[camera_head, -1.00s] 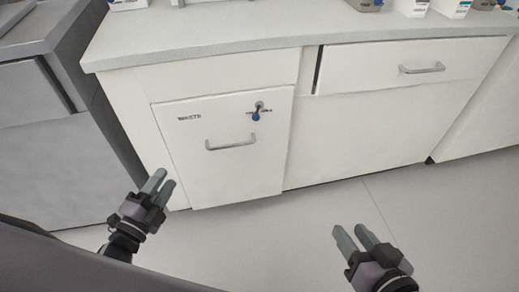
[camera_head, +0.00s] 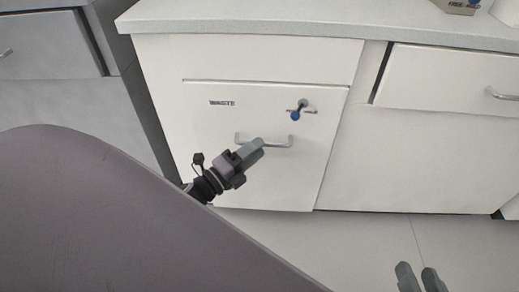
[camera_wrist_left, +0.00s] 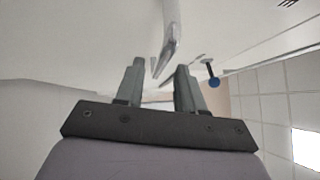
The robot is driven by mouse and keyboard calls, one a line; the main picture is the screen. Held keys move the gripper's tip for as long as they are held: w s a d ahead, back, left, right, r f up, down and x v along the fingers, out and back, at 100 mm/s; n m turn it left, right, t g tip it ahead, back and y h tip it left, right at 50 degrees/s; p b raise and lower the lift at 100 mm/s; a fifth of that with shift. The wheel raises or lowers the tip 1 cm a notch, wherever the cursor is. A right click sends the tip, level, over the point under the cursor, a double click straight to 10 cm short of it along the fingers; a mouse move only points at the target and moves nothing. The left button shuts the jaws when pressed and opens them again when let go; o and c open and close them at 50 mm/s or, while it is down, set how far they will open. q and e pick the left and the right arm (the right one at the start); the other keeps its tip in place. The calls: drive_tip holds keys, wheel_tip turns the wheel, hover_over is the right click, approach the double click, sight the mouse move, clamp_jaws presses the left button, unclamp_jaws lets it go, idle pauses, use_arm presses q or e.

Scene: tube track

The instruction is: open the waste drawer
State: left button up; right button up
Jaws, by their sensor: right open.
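The waste drawer (camera_head: 215,125) is a white front panel marked WASTE, and it looks shut. Its metal bar handle (camera_head: 283,144) lies across the panel. A small metal latch with a blue knob (camera_head: 296,114) sits above the handle's right part; the knob also shows in the left wrist view (camera_wrist_left: 213,81). My left gripper (camera_head: 258,146) is at the handle and hides part of it. In the left wrist view its fingers (camera_wrist_left: 157,82) are apart, with the handle (camera_wrist_left: 172,35) at the gap between the tips. My right gripper (camera_head: 420,277) is open and empty, low at the right.
A grey cabinet (camera_head: 50,95) stands on the left. The white counter (camera_head: 240,20) runs above the drawer. The floor (camera_head: 350,238) in front is clear.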

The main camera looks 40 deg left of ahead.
use_arm(q)
drive_tip(key=shift+x, duration=0.8)
clamp_jaws()
drive_tip(key=shift+s+d, duration=0.1)
